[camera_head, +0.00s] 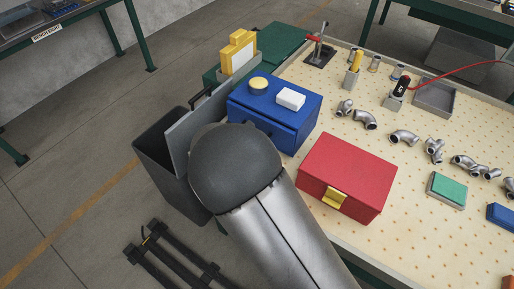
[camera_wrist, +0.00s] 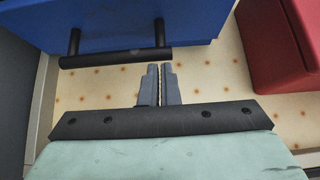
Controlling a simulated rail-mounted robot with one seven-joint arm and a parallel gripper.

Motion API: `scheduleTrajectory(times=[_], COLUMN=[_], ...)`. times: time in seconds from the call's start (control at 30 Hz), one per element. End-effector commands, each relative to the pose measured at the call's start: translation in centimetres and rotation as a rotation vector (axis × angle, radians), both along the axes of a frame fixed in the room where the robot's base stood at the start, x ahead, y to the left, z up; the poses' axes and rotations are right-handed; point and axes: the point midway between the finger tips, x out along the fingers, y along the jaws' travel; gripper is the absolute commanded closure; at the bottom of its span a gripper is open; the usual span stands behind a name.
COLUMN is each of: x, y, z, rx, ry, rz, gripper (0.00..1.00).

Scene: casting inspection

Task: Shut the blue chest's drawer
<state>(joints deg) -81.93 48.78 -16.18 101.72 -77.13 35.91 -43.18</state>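The blue chest (camera_head: 298,104) stands at the left end of the pegboard-like bench top, with a yellow round item and a white block on it. Its front is partly covered by my arm in the head view, so how far the drawer is out is unclear there. In the wrist view the blue drawer front (camera_wrist: 120,22) fills the top left, with a black bar handle (camera_wrist: 115,58) along it. My gripper (camera_wrist: 160,70) has its fingers together, with nothing seen between them. The fingertips are just below the handle's right end in the picture, apart from it. My gripper is hidden in the head view.
A red chest (camera_head: 347,177) with a yellow latch is right of the blue one; its side (camera_wrist: 275,45) shows in the wrist view. A grey bin (camera_head: 165,145) stands left of the bench. Metal pipe elbows (camera_head: 404,137) lie farther right. Some perforated surface between the chests is bare.

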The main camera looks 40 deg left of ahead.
Motion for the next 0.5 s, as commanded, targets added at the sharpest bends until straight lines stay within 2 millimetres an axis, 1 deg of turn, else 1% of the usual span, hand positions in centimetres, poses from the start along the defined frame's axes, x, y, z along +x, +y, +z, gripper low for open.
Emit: scheduleTrajectory(times=[0.03, 0.07, 0.17, 0.27, 0.3, 0.5], x=[0.3, 0.0, -1.4, -3.5, -4.2, -7.9], y=[-0.1, -0.2, -0.4, -0.7, -0.7, -0.9], z=[0.3, 0.2, -0.4, -1.1, 0.0, 2.9], rx=[0.002, 0.002, 0.002, 0.002, 0.007, 0.006], ry=[-0.012, -0.012, -0.008, -0.002, -0.003, -0.001], rz=[-0.006, -0.008, -0.008, -0.01, -0.012, -0.011], gripper=[1.0, 1.0, 1.0, 1.0, 1.0, 1.0])
